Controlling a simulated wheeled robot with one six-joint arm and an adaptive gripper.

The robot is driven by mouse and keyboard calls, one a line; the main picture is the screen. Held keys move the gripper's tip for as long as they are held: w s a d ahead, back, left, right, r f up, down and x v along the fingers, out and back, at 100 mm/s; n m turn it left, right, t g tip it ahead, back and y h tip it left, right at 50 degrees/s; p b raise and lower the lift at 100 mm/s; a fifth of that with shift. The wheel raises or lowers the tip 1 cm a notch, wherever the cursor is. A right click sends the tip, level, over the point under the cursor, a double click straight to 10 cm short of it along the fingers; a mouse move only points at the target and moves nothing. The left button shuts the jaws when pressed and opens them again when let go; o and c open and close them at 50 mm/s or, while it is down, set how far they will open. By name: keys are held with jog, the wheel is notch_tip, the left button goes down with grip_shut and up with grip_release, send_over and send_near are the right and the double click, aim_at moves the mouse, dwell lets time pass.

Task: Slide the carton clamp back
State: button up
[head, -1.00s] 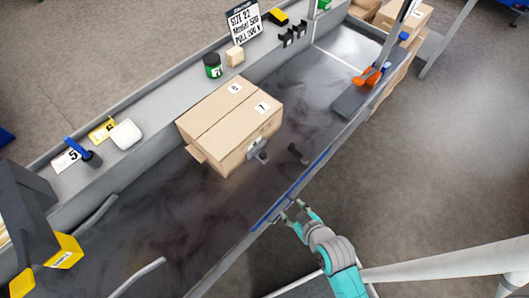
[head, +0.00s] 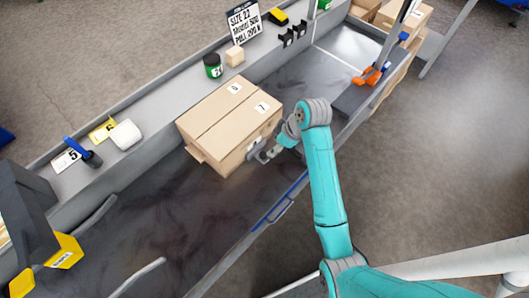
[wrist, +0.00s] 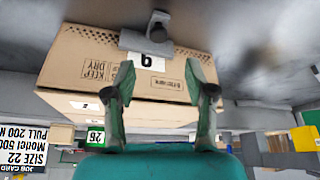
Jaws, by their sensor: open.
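The carton (head: 215,115) is a closed brown box on the dark bed, with number labels on it. It also shows upside down in the wrist view (wrist: 75,62). The carton clamp is a small grey plate (head: 253,147) with a dark knob, against the carton's near right side. In the wrist view the clamp (wrist: 135,40) and its knob (wrist: 158,30) are just above the number label. My gripper (head: 267,153) is beside the clamp. In the wrist view its fingers (wrist: 163,72) are spread and empty, with the clamp beyond their tips; contact is unclear.
A blue-edged rail (head: 284,198) runs along the bed's near side. An orange tool (head: 365,77) is at the far right end. A green-labelled jar (head: 213,66) and a wooden block (head: 235,56) stand on the back ledge. The bed left of the carton is clear.

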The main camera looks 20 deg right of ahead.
aim_at(263, 154)
jog(key=x, duration=1)
jog(key=shift+w, duration=0.2)
grip_shut()
